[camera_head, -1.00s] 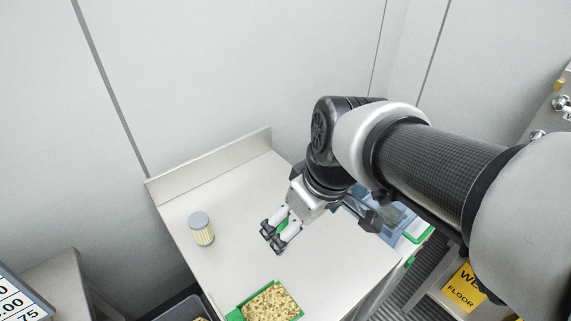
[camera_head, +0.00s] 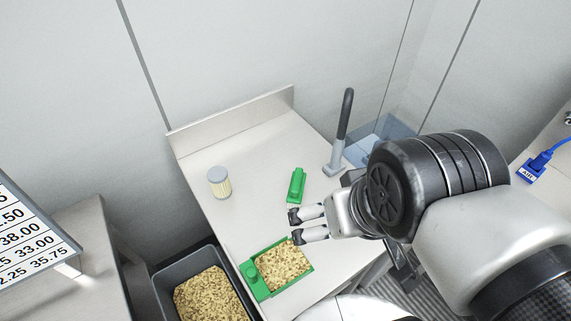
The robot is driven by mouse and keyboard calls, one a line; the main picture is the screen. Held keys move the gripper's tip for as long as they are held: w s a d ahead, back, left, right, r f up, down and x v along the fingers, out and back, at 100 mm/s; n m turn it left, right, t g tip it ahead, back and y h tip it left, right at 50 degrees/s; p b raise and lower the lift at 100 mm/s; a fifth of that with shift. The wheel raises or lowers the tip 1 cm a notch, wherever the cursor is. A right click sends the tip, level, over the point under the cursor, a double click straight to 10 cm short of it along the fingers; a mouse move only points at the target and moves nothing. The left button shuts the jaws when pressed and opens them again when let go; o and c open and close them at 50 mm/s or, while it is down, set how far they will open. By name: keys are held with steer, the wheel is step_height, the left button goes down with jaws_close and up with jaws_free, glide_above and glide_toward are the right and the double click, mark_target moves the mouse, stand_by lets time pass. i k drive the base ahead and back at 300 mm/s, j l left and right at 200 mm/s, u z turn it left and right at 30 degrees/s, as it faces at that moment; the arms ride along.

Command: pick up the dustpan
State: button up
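The dustpan (camera_head: 262,292) looks like a green tray with a raised green part at its left side, filled with tan flakes. It lies on the light worktop (camera_head: 250,215) near its front edge. My gripper (camera_head: 296,226) is just above and behind the flakes, its two fingers pointing left with a gap between them. It is open and holds nothing. Whether the fingertips touch anything below cannot be told.
A green block-like tool (camera_head: 297,186) lies behind my gripper. A pale cylinder with a grey lid (camera_head: 219,182) stands at left. A grey tool with a black upright handle (camera_head: 343,125) stands at the back right. A dark bin of flakes (camera_head: 172,289) is below left.

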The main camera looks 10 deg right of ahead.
mark_target(272, 270)
steer(key=u, duration=0.65)
steer(key=k+j+z, duration=0.3)
steer(key=j+z, duration=0.15)
steer(key=j+u, duration=0.15)
steer(key=u, duration=0.35)
steer(key=j+u, duration=0.15)
steer(key=u, duration=0.3)
